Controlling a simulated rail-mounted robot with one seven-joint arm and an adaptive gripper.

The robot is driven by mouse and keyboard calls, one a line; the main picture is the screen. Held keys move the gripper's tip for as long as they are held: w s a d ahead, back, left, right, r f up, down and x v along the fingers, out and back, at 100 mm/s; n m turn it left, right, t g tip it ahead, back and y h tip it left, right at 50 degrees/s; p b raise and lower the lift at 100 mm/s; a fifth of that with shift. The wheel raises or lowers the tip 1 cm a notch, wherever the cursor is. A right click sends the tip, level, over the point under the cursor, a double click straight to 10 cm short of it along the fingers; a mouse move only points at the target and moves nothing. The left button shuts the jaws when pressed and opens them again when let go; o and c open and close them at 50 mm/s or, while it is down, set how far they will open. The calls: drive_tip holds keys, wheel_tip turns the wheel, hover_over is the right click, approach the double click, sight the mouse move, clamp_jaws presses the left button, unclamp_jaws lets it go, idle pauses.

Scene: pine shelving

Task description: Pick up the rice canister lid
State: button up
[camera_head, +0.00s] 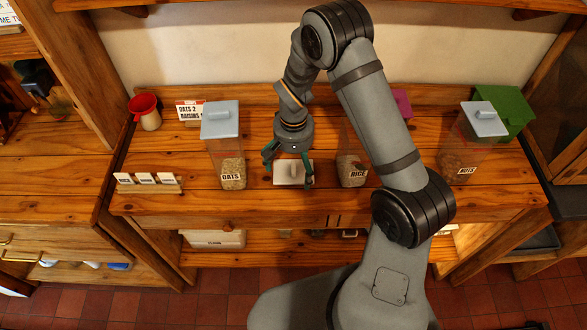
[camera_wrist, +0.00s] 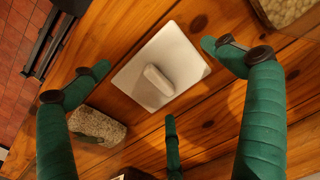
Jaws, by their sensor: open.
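The rice canister lid (camera_head: 292,172) is a pale square plate with a raised oblong handle, lying flat on the wooden counter between the oats and rice canisters. In the wrist view the lid (camera_wrist: 186,58) shows whole, handle up. My gripper (camera_head: 289,170) is directly over the lid, open and empty. In the wrist view its green fingers (camera_wrist: 155,58) are spread around the lid, apart from it. The clear rice canister (camera_head: 352,172) stands right of the lid, partly hidden by my arm. I see no lid on it.
The oats canister (camera_head: 224,147), with a blue-grey lid, stands close left of my gripper. The nuts canister (camera_head: 470,145) and a green box (camera_head: 510,108) stand at the right. A red-topped container (camera_head: 147,112), a sign (camera_head: 190,110) and small label cards (camera_head: 147,181) are at the left.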

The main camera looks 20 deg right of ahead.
drive_tip(key=shift+f, duration=0.1)
drive_tip(key=shift+c, duration=1.3)
drive_tip(key=c, duration=0.7)
drive_tip(key=shift+s, duration=0.1)
drive_tip(key=shift+c, duration=0.4)
